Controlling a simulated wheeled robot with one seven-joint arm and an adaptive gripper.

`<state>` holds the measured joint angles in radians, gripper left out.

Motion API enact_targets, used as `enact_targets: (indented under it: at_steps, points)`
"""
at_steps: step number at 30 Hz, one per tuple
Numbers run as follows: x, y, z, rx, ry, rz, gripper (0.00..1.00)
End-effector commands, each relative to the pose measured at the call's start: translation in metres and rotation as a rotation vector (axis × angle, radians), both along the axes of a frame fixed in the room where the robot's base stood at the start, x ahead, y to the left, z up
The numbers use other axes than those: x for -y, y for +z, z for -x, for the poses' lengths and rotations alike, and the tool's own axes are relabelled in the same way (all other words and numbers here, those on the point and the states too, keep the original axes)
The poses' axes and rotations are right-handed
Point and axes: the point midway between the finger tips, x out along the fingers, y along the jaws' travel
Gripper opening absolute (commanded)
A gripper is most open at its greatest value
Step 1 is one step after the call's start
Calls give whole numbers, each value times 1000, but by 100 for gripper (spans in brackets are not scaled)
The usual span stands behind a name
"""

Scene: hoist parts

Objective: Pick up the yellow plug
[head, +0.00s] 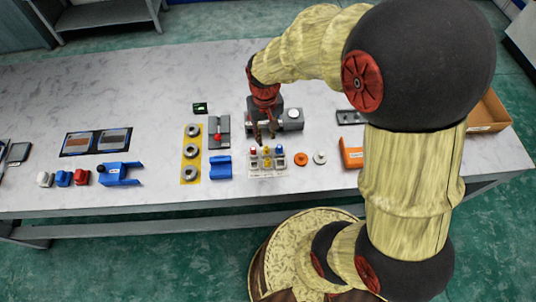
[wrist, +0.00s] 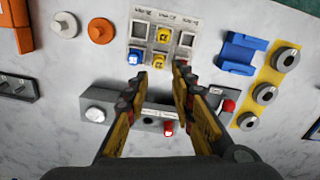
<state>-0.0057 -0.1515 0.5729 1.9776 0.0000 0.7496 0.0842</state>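A light tray (wrist: 150,17) with several square compartments holds small plugs. A yellow plug (wrist: 158,57) is in the middle of the row nearest my gripper; it also shows in the head view (head: 266,150). A second yellow piece (wrist: 163,34) is in the compartment behind it. A blue plug (wrist: 135,57) is beside the nearer yellow one, and a red plug (head: 253,151) is on the other side, mostly hidden by a finger in the wrist view. My gripper (wrist: 161,72) is open and empty, its fingertips apart just short of the nearer yellow plug; it also shows in the head view (head: 265,138).
A grey block (wrist: 120,118) with a white knob and red button lies under my fingers. An orange ring (wrist: 100,30) and white ring (wrist: 66,24) lie beside the tray. A blue bracket (wrist: 242,52) and yellow plate (wrist: 270,80) with grey rings are on the other side.

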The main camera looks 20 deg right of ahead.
Motion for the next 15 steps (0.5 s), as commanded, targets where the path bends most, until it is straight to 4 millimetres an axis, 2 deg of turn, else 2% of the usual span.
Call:
enact_targets:
  at_steps: [11,15]
  points:
    - [1,-32,-1,6,-12,0,25]
    - [2,-50,-2,5,-12,0,25]
